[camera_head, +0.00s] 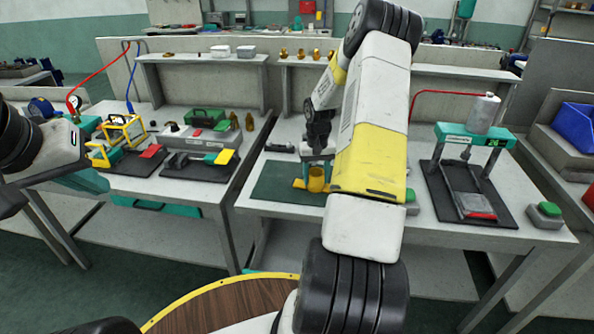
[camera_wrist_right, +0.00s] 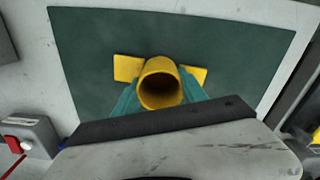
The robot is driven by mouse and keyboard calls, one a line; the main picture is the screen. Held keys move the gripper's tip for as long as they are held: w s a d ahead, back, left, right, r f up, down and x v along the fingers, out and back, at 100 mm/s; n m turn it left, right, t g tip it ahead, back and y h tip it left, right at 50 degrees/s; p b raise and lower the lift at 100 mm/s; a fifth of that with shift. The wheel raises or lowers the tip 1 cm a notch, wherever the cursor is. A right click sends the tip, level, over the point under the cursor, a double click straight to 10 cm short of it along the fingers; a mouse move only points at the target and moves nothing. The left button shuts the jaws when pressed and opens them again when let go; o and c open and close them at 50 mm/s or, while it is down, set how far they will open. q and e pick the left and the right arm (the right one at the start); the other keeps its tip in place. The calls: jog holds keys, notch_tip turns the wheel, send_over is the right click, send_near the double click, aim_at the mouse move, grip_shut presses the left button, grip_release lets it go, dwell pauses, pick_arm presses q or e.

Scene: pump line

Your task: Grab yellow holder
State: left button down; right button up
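The yellow holder (camera_head: 317,181) is a short upright hollow cylinder with flat yellow tabs at its foot. It stands on a dark green mat (camera_head: 272,182) on the middle bench. My right gripper (camera_head: 318,158) points down at the holder from above. In the right wrist view, the holder (camera_wrist_right: 160,86) lies between the gripper's two teal fingers (camera_wrist_right: 161,95), one on each side. I cannot tell whether they touch it or leave a small gap. My left arm enters at the left edge of the head view; its gripper's fingers cannot be made out clearly.
A teal press stand (camera_head: 474,135) with a green readout stands on a black mat at the right. A green button box (camera_head: 545,213) is beside it. The left bench holds a yellow frame (camera_head: 124,130) and a green toolbox (camera_head: 205,118). A raised shelf (camera_head: 205,60) runs behind.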

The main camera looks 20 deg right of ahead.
jog(key=c, duration=0.8)
jog(key=shift+c, duration=0.2)
jog(key=shift+r, duration=0.15)
